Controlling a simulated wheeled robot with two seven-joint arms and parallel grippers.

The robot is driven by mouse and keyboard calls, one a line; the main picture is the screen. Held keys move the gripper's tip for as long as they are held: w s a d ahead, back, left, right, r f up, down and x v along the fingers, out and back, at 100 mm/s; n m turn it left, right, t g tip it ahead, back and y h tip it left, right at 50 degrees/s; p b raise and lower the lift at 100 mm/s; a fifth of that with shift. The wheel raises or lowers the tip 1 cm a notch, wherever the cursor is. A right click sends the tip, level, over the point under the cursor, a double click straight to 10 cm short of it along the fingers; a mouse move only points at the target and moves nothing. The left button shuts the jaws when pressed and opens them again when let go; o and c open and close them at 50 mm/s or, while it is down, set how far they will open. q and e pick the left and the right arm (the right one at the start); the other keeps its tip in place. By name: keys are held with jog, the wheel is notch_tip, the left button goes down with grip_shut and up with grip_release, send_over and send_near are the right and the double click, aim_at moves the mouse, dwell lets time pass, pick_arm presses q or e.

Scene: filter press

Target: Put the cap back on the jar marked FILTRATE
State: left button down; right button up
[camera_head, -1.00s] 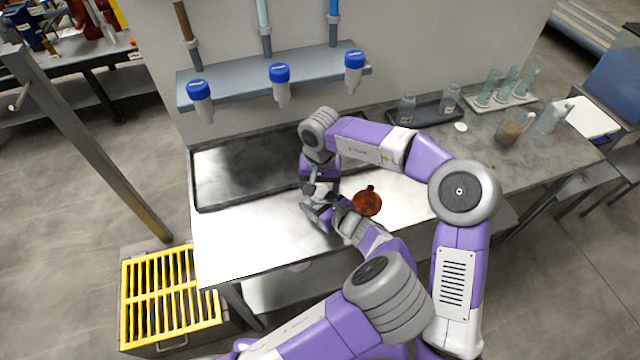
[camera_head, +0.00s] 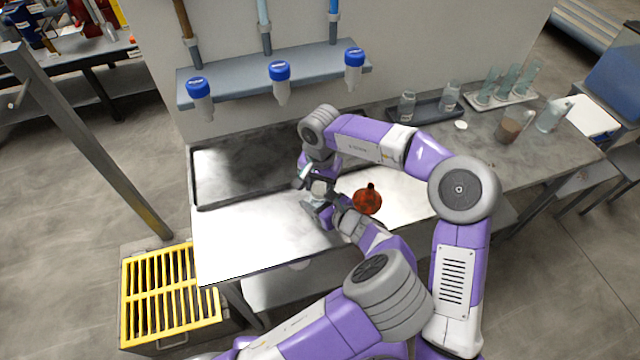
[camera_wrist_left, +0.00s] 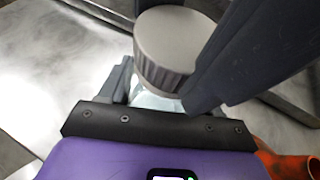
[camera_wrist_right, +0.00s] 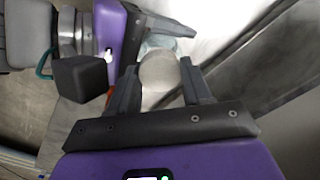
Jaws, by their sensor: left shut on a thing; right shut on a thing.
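A grey cap with a ribbed rim (camera_wrist_left: 170,48) is at the mouth of a clear jar (camera_wrist_left: 152,98) in the left wrist view. I cannot tell whether it is seated or just above the mouth. My left gripper (camera_head: 322,208) is shut on the jar, over the metal bench. My right gripper (camera_head: 314,182) is shut on the cap from the far side. In the right wrist view the cap (camera_wrist_right: 160,74) shows between my right fingers, with part of the jar (camera_wrist_right: 160,42) beyond it. No marking on the jar is readable, and the fingers hide much of it.
A red-brown funnel-shaped thing (camera_head: 367,201) stands just right of the grippers. Blue-capped tubes (camera_head: 280,74) hang from the shelf above. A small white disc (camera_head: 461,125) and glassware are at the right. The bench's front left is clear.

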jog(key=o, duration=1.2)
jog(key=shift+c, duration=0.2)
jog(key=shift+r, duration=2.3)
jog(key=shift+c, duration=0.3)
jog(key=shift+a+r+n, duration=0.1)
jog(key=shift+r+n, duration=0.75)
jog(key=shift+n, duration=0.05)
jog(key=shift+r+n, duration=0.8)
jog(key=shift+r, duration=0.05)
